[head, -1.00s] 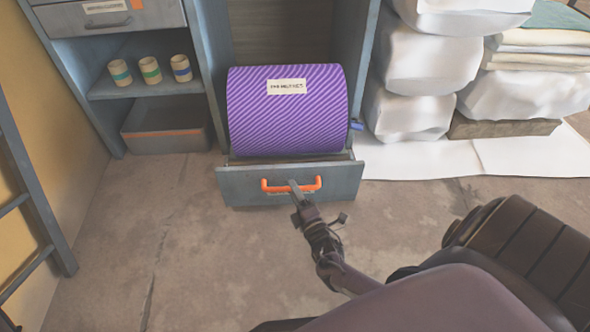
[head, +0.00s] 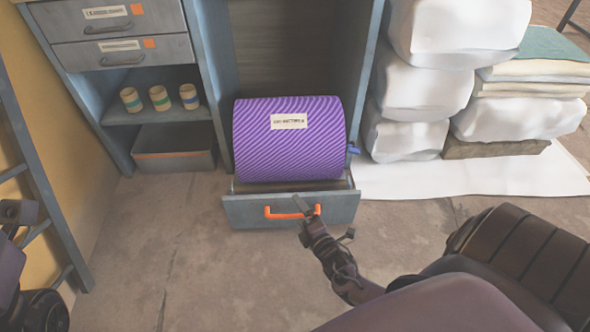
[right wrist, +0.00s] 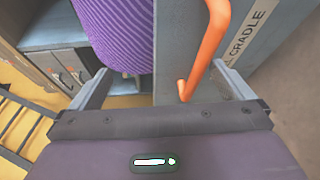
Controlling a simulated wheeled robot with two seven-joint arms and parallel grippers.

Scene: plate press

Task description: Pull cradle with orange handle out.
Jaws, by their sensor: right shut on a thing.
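The cradle (head: 240,212) is a grey drawer-like tray low in the cabinet bay, its front standing out over the floor. Its orange handle (head: 275,213) runs across the front. A purple striped roll (head: 290,150) with a white label rests in the cradle. My right gripper (head: 302,206) is at the right part of the handle, shut on it. In the right wrist view the handle (right wrist: 207,45) passes between the two fingers, beside the lettering "CRADLE". Part of my left arm shows at the left edge; its jaws are not visible.
The cabinet's left side has drawers (head: 125,50), a shelf with three small rolls (head: 159,98) and a grey box (head: 175,158). White wrapped bundles (head: 415,90) stand on a white sheet (head: 480,180) at right. A ladder leans at left. Floor before the cradle is clear.

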